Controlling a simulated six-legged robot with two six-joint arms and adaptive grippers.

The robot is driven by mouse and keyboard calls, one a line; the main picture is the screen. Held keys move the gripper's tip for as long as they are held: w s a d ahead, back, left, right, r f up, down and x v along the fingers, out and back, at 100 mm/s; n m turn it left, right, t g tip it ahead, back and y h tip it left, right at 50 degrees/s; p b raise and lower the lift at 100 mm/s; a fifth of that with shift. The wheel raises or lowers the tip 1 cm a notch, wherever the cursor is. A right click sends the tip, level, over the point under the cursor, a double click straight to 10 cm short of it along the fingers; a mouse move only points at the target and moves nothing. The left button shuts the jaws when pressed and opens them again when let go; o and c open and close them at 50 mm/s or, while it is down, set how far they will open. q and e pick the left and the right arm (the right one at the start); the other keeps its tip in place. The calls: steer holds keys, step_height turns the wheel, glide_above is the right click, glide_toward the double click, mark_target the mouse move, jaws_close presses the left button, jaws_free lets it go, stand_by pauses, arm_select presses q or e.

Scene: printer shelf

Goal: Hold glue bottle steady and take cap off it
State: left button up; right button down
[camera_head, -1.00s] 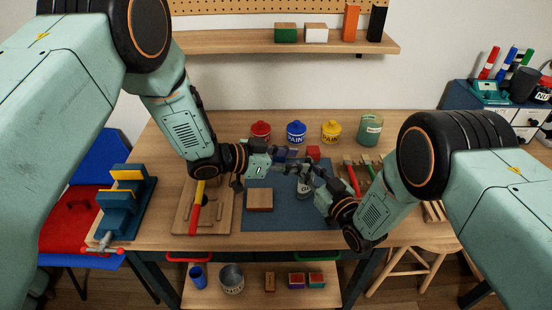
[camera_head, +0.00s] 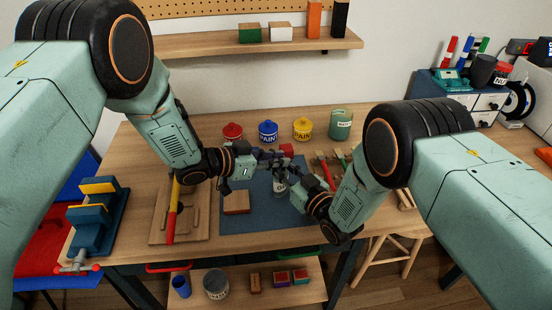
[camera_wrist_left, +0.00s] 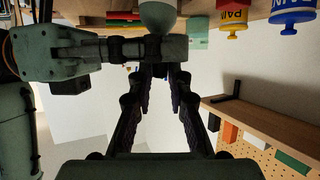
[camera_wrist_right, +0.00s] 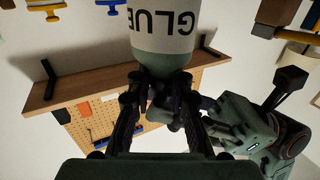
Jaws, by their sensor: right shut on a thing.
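The glue bottle (camera_head: 280,187) stands over the blue mat (camera_head: 258,217) in the head view, its upper part hidden by my grippers. The right wrist view shows its pale body upside down with a GLUE label (camera_wrist_right: 163,28). My right gripper (camera_wrist_right: 163,82) is shut on the bottle's upper end, below my left gripper. My left gripper (camera_head: 275,160) is just above it at the bottle's top; in the left wrist view its fingers (camera_wrist_left: 160,82) have a narrow gap between them. The cap is hidden, so I cannot tell whether the left fingers are shut on it.
A wooden block (camera_head: 236,204) lies on the mat. A red block (camera_head: 286,150) is close behind my left gripper. Red, blue and yellow pots (camera_head: 268,133) and a green jar (camera_head: 340,126) stand at the back. A hammer (camera_head: 173,220) lies on a board at left.

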arm_select(q)
jaws_close()
arm_select(e)
steer(key=shift+s+f, duration=0.15)
steer(key=shift+f, duration=0.1)
arm_select(q)
steer(key=shift+r, duration=0.4)
steer(key=shift+r, duration=0.7)
step_height(320, 180, up, 4)
stand_by(0.5)
